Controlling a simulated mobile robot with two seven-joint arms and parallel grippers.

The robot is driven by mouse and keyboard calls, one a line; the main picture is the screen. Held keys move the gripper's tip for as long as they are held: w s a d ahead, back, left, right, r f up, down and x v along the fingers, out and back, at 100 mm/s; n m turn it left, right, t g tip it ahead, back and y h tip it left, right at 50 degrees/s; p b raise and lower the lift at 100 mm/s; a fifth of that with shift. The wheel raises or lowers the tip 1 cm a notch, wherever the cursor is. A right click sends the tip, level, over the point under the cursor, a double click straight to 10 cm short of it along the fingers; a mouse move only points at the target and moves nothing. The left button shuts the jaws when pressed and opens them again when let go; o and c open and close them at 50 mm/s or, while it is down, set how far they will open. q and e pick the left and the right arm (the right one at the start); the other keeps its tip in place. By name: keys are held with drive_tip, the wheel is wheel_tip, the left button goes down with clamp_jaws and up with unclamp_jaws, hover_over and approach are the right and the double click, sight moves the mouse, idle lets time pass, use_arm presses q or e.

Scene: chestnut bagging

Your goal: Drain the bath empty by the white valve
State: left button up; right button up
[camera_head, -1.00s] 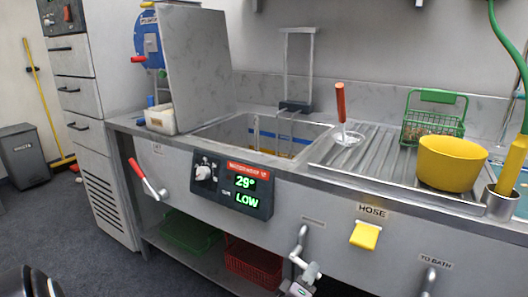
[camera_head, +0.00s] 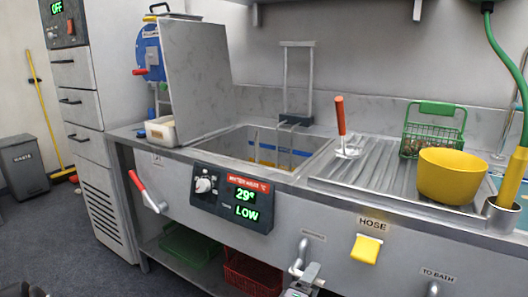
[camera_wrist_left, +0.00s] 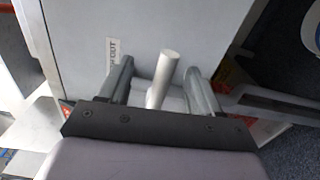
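The bath (camera_head: 316,146) is a steel basin in the counter, with some yellowish-brown contents low inside. Below its front, a pale grey-white valve handle (camera_head: 301,252) hangs on the panel under a small label I cannot read. My left gripper (camera_head: 306,277) is at the handle's lower end, at the bottom edge of the head view. In the left wrist view, a white rod-like handle (camera_wrist_left: 162,80) stands between the two fingers of my left gripper (camera_wrist_left: 160,80). The fingers are apart, with a gap on each side of the rod. My right gripper is not seen.
A red-handled lever (camera_head: 146,190) sits left of the heater panel (camera_head: 232,197), which reads 29° and LOW. A yellow hose valve (camera_head: 366,248) and another grey handle (camera_head: 432,290) are to the right. Green (camera_head: 190,245) and red (camera_head: 250,272) crates lie below.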

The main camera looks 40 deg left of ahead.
use_arm(q)
drive_tip(key=shift+s, duration=0.15)
drive_tip(key=v, duration=0.8)
drive_tip(key=shift+s+p, duration=0.35)
drive_tip(key=shift+p, duration=0.1)
drive_tip(key=shift+d, duration=0.1)
